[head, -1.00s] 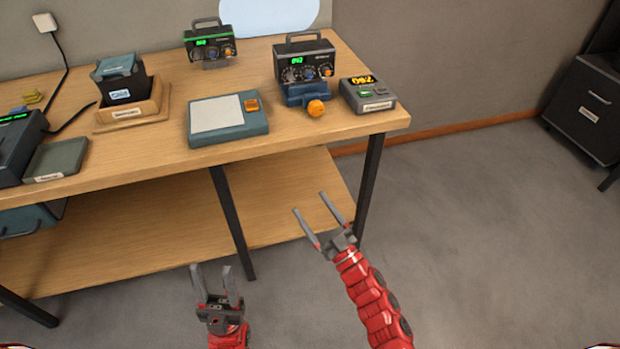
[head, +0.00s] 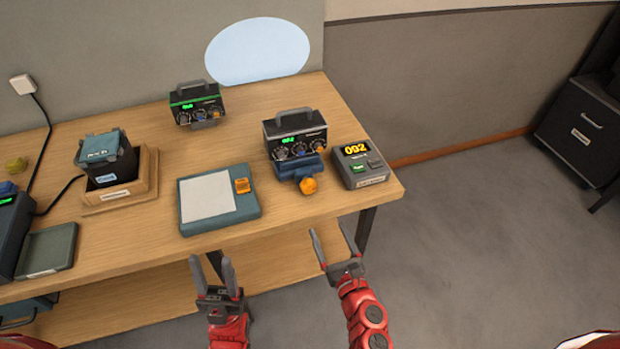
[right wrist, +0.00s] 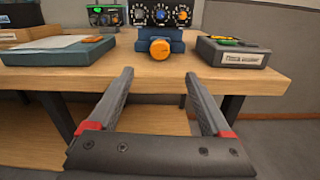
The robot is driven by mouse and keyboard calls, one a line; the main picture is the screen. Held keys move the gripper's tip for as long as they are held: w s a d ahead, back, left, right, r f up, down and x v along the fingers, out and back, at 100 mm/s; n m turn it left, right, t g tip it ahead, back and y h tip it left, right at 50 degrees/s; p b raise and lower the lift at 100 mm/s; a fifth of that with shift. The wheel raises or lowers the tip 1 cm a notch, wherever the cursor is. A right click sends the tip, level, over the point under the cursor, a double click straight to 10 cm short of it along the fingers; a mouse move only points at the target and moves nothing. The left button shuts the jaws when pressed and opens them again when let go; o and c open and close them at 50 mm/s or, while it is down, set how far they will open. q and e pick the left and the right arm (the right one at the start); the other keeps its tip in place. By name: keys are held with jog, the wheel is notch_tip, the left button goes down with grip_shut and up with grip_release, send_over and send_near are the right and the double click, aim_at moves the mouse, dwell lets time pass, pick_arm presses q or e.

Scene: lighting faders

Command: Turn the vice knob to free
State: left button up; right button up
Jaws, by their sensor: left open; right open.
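The vice is the blue block (head: 290,166) under a black box with dials, near the right front of the table. Its orange knob (head: 308,186) sticks out at the front. The knob also shows in the right wrist view (right wrist: 160,50), facing me beyond the fingers. My right gripper (head: 332,240) is open and empty, just off the table's front edge and short of the knob. My left gripper (head: 212,266) is open and empty, in front of the table below the flat pad. Which setting the knob is at I cannot tell.
The dial box (head: 294,134) sits on the vice. A flat teal pad with an orange button (head: 218,226) lies to the left. The wooden table's (head: 330,208) front edge lies before my grippers.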

aim_at(310, 189)
jog(key=x, duration=1.6)
jog(key=shift+f, duration=0.15)
jog(key=shift+d, duration=0.1)
grip_shut()
